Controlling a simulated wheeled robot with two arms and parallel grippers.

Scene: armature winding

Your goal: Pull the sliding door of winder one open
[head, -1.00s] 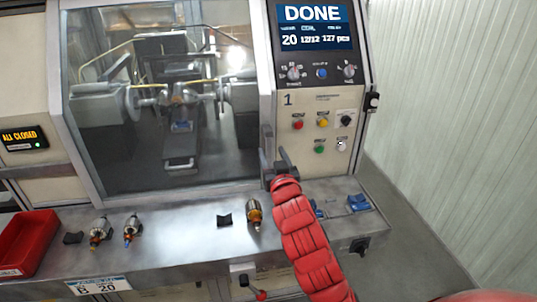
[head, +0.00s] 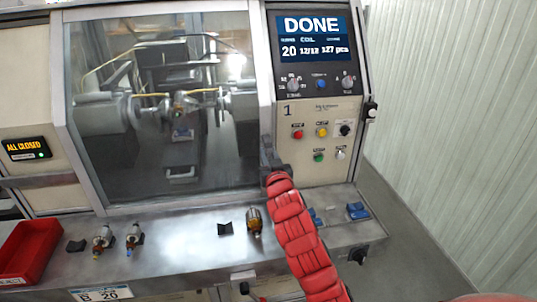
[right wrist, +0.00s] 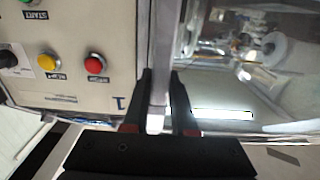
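The sliding door (head: 160,110) of the winder marked 1 is a large clear pane in a grey frame, and it covers the front opening. Its upright handle bar (right wrist: 159,60) shows in the right wrist view at the door's edge next to the button panel. My right gripper (right wrist: 161,85) has one dark finger on each side of this bar, close against it, and looks shut on it. In the head view my right gripper (head: 268,155) is at the door's lower right corner, partly hidden by my red arm. My left gripper is not in view.
The control panel (head: 318,130) stands right of the door under a screen reading DONE. A small display (head: 26,148) reads ALL CLOSED. The ledge holds a red bin (head: 30,250), several armatures (head: 254,221) and blue rests (head: 357,211). A white wall is at right.

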